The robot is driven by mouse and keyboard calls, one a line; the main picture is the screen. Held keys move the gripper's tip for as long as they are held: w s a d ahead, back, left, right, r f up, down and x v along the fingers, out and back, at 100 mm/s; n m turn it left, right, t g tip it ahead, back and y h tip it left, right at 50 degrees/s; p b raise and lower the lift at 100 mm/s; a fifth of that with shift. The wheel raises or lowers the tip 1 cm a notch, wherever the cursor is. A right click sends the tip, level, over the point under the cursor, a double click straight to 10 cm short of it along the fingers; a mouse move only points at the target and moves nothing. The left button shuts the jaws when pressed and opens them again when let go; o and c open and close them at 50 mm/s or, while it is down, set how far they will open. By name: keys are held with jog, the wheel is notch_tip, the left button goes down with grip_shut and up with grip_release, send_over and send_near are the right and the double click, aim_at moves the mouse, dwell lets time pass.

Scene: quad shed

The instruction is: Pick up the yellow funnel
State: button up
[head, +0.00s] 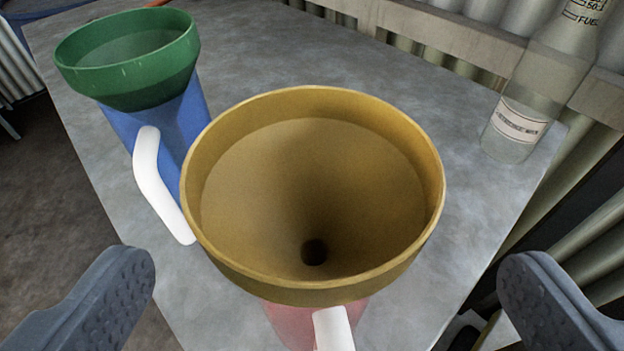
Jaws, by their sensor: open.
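The yellow funnel (314,200) is a wide cone with a dark hole low in its middle. It sits on top of a red jug (285,322) with a white handle (333,328), most of which is hidden under the funnel. My gripper (325,285) is open and empty, with one grey finger at the lower left and one at the lower right. The fingers are apart from the funnel, on either side of its near rim in the picture.
A green funnel (130,75) sits on a blue jug (170,130) with a white handle at the left, close to the yellow funnel. A clear labelled bottle (530,100) stands at the right. The grey tabletop (260,60) is bare behind; corrugated wall lies beyond.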

aim_at(314, 151)
jog(key=shift+a+r+x, duration=0.1)
jog(key=shift+r+x, duration=0.05)
jog(key=shift+x, duration=1)
jog(key=shift+a+r+x, duration=0.1)
jog(key=shift+r+x, duration=0.05)
jog(key=shift+x, duration=1)
jog(key=shift+a+r+x, duration=0.1)
jog(key=shift+r+x, duration=0.05)
jog(key=shift+x, duration=1)
jog(key=shift+w, duration=0.15)
jog(key=c, duration=0.9)
